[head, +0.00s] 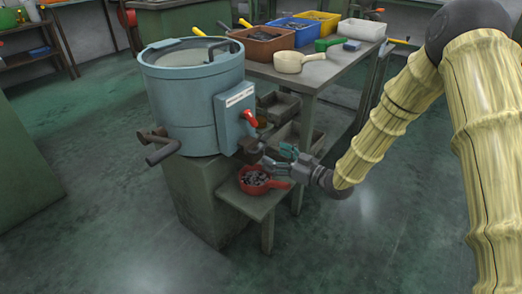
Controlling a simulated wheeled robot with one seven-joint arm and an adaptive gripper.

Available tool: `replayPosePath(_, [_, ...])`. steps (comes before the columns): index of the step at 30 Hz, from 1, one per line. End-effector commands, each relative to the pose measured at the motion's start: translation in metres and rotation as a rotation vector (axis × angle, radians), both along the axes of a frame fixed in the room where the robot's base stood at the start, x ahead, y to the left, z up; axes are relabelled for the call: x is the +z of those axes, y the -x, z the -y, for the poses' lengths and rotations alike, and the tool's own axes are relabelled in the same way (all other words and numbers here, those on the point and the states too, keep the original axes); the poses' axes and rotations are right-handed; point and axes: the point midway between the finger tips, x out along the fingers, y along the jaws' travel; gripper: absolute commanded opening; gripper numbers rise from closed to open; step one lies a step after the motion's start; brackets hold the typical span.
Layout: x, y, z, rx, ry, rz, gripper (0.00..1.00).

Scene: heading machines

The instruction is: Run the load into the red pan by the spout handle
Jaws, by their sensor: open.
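The red pan (266,184) sits on a low shelf (247,202) at the front of the machine, below the spout. Small dark pieces (256,178) lie in it. The large blue drum (193,93) stands on a green pedestal. Its front box (233,115) carries a red-tipped handle (250,119). The dark spout (250,147) sticks out under the box, above the pan. My gripper (279,160) is open, just right of the spout and above the right side of the pan. Its fingers point left, and contact with the spout parts cannot be told.
A bench (308,73) behind holds an orange bin (262,43), a blue bin (294,27), a cream pan (299,60) and a green scoop (328,43). Grey trays (283,106) sit beneath. Dark pipes (158,145) stick out at the drum's left. Floor in front is clear.

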Motion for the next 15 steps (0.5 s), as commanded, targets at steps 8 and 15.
replayPosePath(8, [0.002,0.023,0.026,0.012,-0.005,0.002,0.8])
replayPosePath(15, [0.002,0.032,0.041,0.013,-0.006,0.003,0.8])
